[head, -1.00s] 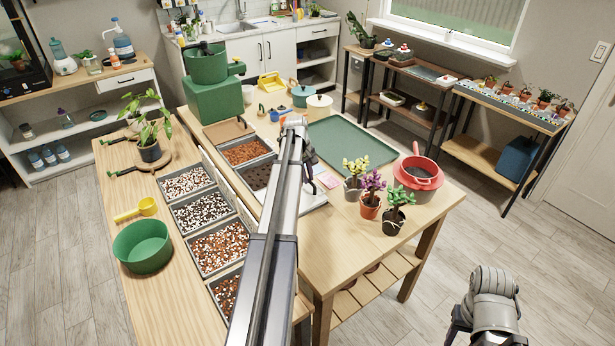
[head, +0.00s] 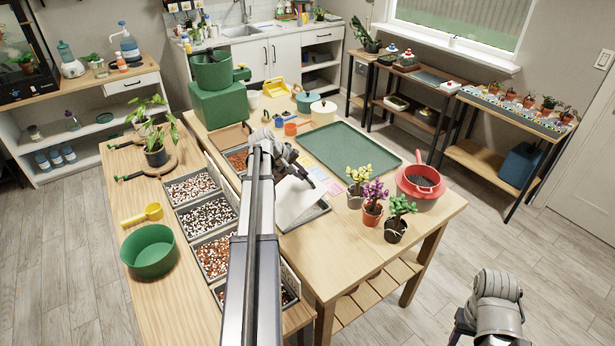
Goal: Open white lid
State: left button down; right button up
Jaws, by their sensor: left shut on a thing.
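The white lid (head: 293,203) is a flat white panel in the middle of the workbench, over a dark-rimmed tray (head: 312,217). It looks tilted, but how far it is raised is hard to tell. My left gripper (head: 306,181) is at the lid's far right edge, shut on it. My left arm crosses in front and hides the lid's left side and part of the tray. My right arm shows at the bottom right, away from the bench; its fingertips cannot be made out.
A green mat (head: 350,148) lies behind the lid. A cream lidded pot (head: 323,112) stands farther back. Bins of substrate (head: 208,214) are to the left. The bench front is clear.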

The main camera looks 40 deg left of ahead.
pick_arm(q)
jog(key=s+a+r+t+h+b, duration=0.1)
jog(key=s+a+r+t+b, duration=0.1)
jog(key=s+t+b, duration=0.2)
jog(key=s+a+r+t+h+b, duration=0.1)
jog(key=s+a+r+t+b, duration=0.1)
jog(key=s, duration=0.9)
jog(key=shift+r+t+b, duration=0.5)
jog(key=shift+t+b, duration=0.7)
jog(key=shift+b, duration=0.4)
jog(key=shift+s, duration=0.1)
jog(key=c, duration=0.9)
grip_release()
jog(key=shift+o, duration=0.2)
jog(key=shift+a, duration=0.1)
